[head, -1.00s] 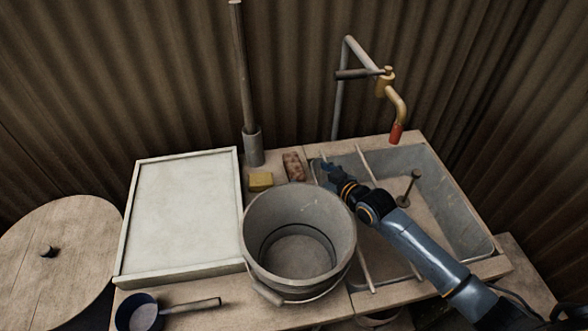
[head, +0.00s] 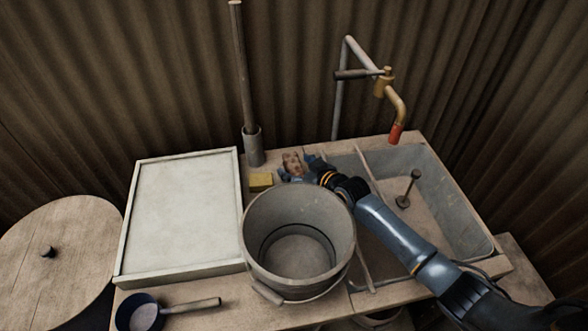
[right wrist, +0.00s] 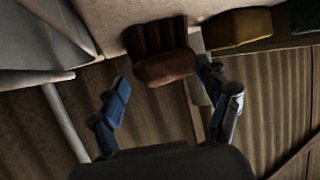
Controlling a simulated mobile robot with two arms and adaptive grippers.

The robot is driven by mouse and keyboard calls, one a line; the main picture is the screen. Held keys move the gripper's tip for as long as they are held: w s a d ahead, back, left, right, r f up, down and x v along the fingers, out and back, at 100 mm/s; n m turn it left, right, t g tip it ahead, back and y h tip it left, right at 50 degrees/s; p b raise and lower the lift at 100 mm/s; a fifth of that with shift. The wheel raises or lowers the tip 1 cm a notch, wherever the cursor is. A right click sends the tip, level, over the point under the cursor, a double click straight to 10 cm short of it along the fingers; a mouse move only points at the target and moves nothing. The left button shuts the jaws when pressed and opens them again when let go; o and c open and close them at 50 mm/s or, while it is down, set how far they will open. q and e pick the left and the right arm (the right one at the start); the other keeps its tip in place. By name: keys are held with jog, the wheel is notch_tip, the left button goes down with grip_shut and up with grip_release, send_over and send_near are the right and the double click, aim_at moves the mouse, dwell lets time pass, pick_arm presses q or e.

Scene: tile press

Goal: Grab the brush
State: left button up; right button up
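The brush (head: 292,161) is a small reddish-brown block on the counter behind the bucket, partly hidden by my right gripper in the head view. In the right wrist view the brush (right wrist: 165,68) shows its rounded wooden back and darker ridged bristles. My right gripper (head: 298,172) is at the brush with its fingers spread. In the right wrist view the fingers of this gripper (right wrist: 165,80) stand apart on either side of the brush's near end, with visible gaps. My left gripper is not in view.
A yellow sponge (head: 260,181) lies just left of the brush. A grey bucket (head: 260,240) stands in front. The sink (head: 455,205) with a tap (head: 398,108) above it is to the right. A pole in a metal holder (head: 253,150) rises behind the sponge.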

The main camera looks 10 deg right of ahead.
jog(key=c, duration=1.2)
jog(key=shift+o, duration=0.2)
